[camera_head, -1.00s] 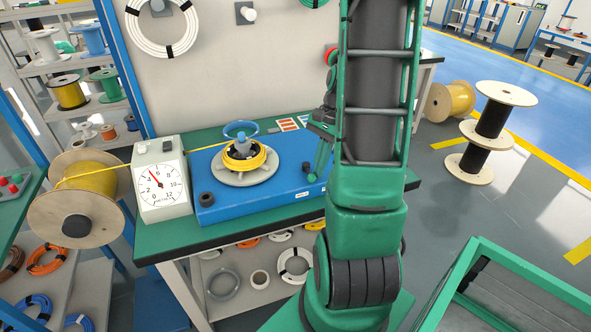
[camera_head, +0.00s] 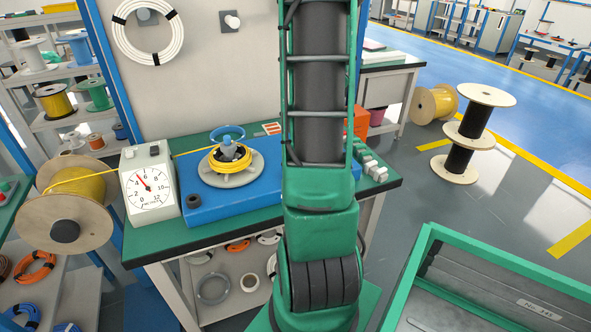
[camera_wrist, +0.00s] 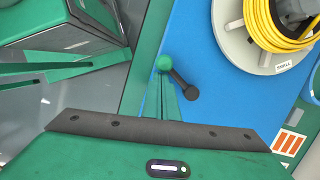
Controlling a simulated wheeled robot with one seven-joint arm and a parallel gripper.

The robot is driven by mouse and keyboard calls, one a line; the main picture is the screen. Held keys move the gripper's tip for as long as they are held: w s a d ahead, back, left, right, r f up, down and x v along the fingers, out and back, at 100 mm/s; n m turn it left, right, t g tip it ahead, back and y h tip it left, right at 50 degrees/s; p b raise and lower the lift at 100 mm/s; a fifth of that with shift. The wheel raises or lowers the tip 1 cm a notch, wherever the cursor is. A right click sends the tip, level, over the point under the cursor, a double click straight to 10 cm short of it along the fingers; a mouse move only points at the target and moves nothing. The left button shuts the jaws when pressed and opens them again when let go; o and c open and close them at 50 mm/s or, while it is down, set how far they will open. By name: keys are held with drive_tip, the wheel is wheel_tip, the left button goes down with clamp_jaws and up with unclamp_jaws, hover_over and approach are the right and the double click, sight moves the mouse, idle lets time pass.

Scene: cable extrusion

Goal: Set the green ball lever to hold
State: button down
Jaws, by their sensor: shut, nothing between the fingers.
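The green ball lever shows in the wrist view as a green ball (camera_wrist: 163,63) on a short dark arm (camera_wrist: 180,81), which runs down and right to a round dark pivot on the blue base (camera_wrist: 205,120). My gripper (camera_wrist: 163,79) is shut and empty, its green fingers pointing at the ball. The fingertips are right at the ball's lower side; I cannot tell whether they touch. In the head view my arm hides the lever and my gripper, while the blue base (camera_head: 240,202) shows left of the arm.
A yellow cable coil (camera_wrist: 258,25) sits on a grey round plate (camera_wrist: 232,45), close right of the lever. A dial gauge (camera_head: 150,185) stands at the base's left. Orange-and-white cards (camera_wrist: 288,142) lie near my gripper. Small grey blocks (camera_head: 372,166) lie on the table's right side.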

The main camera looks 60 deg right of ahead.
drive_tip(key=shift+d, duration=0.1)
idle(0.3)
drive_tip(key=d, duration=0.1)
drive_tip(key=s+d, duration=0.1)
drive_tip(key=d, duration=0.1)
drive_tip(key=shift+s+f, duration=0.3)
drive_tip(key=shift+f, duration=0.1)
drive_tip(key=shift+s+d+r, duration=0.1)
drive_tip(key=shift+d+r, duration=0.35)
drive_tip(key=shift+r, duration=0.1)
drive_tip(key=v, duration=0.8)
drive_tip(key=shift+s+r, duration=0.15)
drive_tip(key=shift+r, duration=0.25)
drive_tip(key=shift+a, duration=0.2)
